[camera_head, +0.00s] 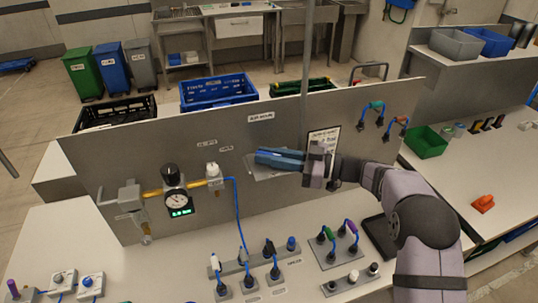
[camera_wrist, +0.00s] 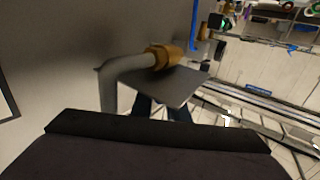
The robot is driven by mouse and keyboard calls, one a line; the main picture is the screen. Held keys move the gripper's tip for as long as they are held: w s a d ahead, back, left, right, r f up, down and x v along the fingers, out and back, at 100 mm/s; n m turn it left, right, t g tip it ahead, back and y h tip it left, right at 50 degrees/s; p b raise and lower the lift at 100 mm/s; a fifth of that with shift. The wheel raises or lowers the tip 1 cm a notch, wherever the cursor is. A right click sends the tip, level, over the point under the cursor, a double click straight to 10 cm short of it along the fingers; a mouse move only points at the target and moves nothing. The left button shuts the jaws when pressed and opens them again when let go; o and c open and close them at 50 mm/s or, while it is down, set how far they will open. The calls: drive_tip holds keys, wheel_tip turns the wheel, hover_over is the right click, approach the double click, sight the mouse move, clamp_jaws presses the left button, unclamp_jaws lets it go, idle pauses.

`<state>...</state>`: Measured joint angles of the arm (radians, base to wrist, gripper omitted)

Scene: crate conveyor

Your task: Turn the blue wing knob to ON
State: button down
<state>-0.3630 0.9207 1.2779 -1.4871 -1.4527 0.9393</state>
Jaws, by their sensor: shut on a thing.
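My gripper (camera_head: 280,158) is at the middle of the upright grey panel, with its blue fingers pointing left. It is shut, seemingly on a flat grey plate (camera_head: 262,174). In the wrist view the grey plate (camera_wrist: 182,86) lies just beyond the dark fingertips, which are partly hidden. A blue knob (camera_head: 88,281) sits on a small white box at the lower left, far from my gripper. Another blue knob (camera_head: 291,243) stands on a grey strip on the bench. I cannot tell which is the wing knob, and no ON mark is readable.
A gauge (camera_head: 177,202) with a green display is on the panel, beside a yellow pipe (camera_head: 153,192). A blue hose (camera_head: 238,210) hangs down to the bench. Several plugs and a block with loops (camera_head: 338,243) stand below.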

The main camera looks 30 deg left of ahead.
drive_tip(key=shift+r+n+g, duration=0.15)
drive_tip(key=shift+n+g, duration=0.25)
drive_tip(key=shift+g, duration=0.1)
drive_tip(key=c, duration=1.8)
unclamp_jaws()
drive_tip(key=shift+t, duration=0.3)
drive_tip(key=shift+m+t, duration=0.5)
drive_tip(key=shift+m, duration=0.1)
